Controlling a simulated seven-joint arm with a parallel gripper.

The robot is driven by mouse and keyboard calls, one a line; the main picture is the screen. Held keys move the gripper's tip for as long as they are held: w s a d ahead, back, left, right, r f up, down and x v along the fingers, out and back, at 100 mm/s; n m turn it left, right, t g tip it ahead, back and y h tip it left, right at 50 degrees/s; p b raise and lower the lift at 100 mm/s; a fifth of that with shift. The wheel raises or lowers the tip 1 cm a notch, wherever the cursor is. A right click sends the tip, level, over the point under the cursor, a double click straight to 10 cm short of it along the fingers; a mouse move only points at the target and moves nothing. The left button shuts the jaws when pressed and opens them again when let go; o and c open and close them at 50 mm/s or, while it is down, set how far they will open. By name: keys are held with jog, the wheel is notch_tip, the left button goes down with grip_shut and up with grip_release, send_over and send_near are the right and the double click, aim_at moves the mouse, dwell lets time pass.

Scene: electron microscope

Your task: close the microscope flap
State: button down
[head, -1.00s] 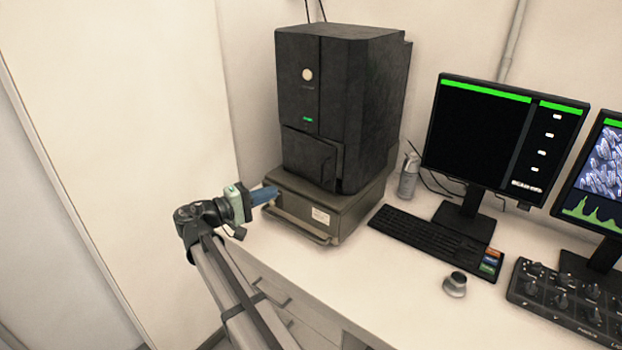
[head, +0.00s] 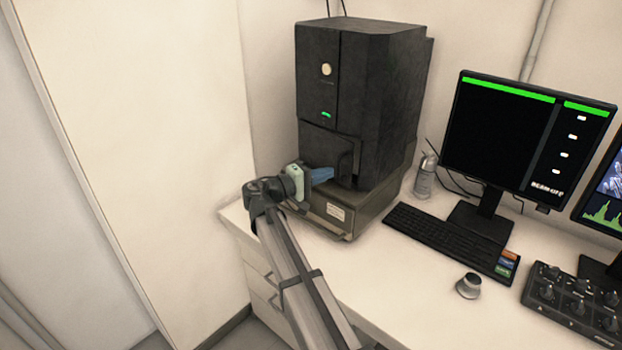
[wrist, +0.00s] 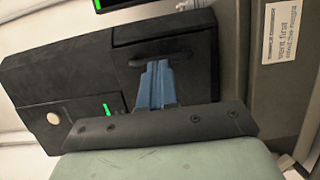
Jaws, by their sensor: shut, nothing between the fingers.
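The black electron microscope (head: 372,90) stands at the back of the desk. Its flap (head: 327,146) is the dark panel low on the front; its right edge seems to stand slightly proud of the body, but I cannot tell how far.
The microscope rests on a grey base unit (head: 372,211) with a label. A wall lies close on the left.

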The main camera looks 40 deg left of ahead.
jog(key=shift+w+d, duration=0.2)
jog(key=shift+w, duration=0.45)
jog(key=shift+x, duration=1.5)
jog(key=shift+d, duration=0.1)
send_near(338, 170)
jog(key=s, duration=0.5)
jog(key=shift+r, duration=0.1)
